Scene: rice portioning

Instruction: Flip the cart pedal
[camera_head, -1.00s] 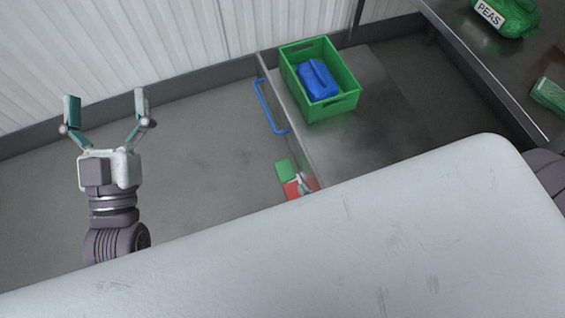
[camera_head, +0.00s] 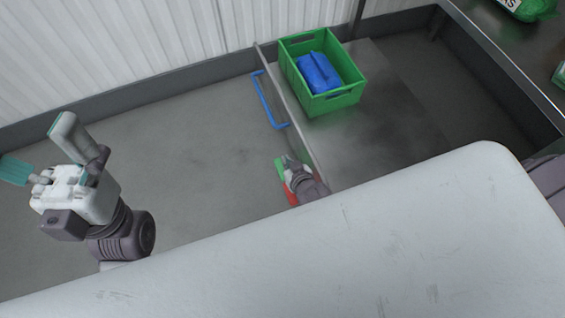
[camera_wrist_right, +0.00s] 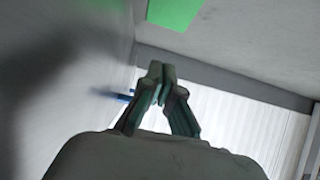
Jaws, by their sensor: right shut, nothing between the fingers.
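The cart (camera_head: 385,120) is a flat grey platform with a blue handle (camera_head: 264,98) at its left end. Its pedal has a green part (camera_head: 280,172) and a red part (camera_head: 291,198) low at the cart's left end. My right gripper (camera_head: 290,162) is shut and empty, right beside the pedal and partly covering it. In the right wrist view its fingertips (camera_wrist_right: 161,72) are together, with the green pedal part (camera_wrist_right: 175,10) above them and apart from them. My left gripper (camera_head: 40,148) is open and empty at the far left, over the floor.
A green crate (camera_head: 335,103) holding a blue item (camera_head: 318,74) stands on the cart. A steel table (camera_head: 500,60) is at the upper right. My white body covers the lower part. The floor left of the cart is clear.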

